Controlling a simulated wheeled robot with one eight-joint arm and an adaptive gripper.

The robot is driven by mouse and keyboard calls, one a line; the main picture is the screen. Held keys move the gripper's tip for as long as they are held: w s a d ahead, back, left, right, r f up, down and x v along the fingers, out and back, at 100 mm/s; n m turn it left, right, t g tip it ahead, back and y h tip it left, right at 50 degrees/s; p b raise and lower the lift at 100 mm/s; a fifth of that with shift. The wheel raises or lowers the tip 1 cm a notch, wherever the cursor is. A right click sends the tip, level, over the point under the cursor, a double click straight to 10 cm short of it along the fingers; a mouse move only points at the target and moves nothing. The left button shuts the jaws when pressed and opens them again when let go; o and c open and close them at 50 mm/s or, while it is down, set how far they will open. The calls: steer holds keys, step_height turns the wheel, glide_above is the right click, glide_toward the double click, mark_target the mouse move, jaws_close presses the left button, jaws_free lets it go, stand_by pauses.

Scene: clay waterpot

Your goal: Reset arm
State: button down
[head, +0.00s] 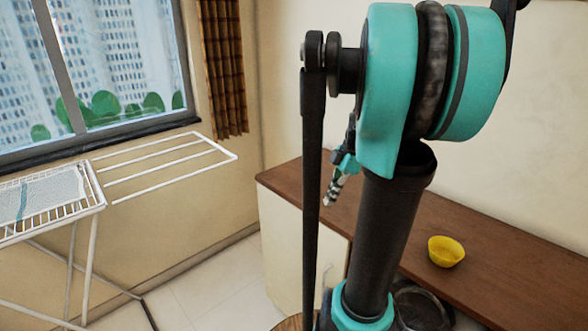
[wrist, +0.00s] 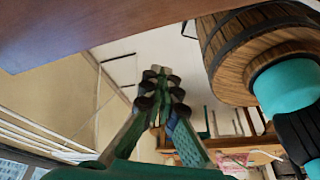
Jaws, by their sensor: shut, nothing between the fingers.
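My gripper (head: 330,200) shows in the head view, small and partly hidden behind my arm. It hangs tilted downward in front of the brown counter top (head: 500,262). In the wrist view my gripper (wrist: 160,72) has its green fingers drawn together at the tips, with nothing between them. A yellow bowl (head: 446,252) stands upright on the counter, to the right of my arm and well apart from the gripper. I see no clay waterpot that I can make out.
A white drying rack (head: 165,165) with a cloth (head: 45,195) stands at the left under the window. Light floor (head: 205,285) is clear between the rack and the cabinet (head: 290,245). In the wrist view a brown wooden surface (wrist: 90,25) crosses the upper left, close to the camera.

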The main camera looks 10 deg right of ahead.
steer(key=s+a+f+m+t+h, duration=0.2)
steer(key=s+a+f+m, duration=0.2)
steer(key=m, duration=0.5)
steer(key=s+a+f+m+t+h, duration=0.1)
steer(key=s+a+f+m, duration=0.3)
steer(key=f+m, duration=0.5)
steer(key=shift+s+f+t+h, duration=0.25)
steer(key=shift+s+t+h, duration=0.15)
steer(key=shift+s+t, duration=0.25)
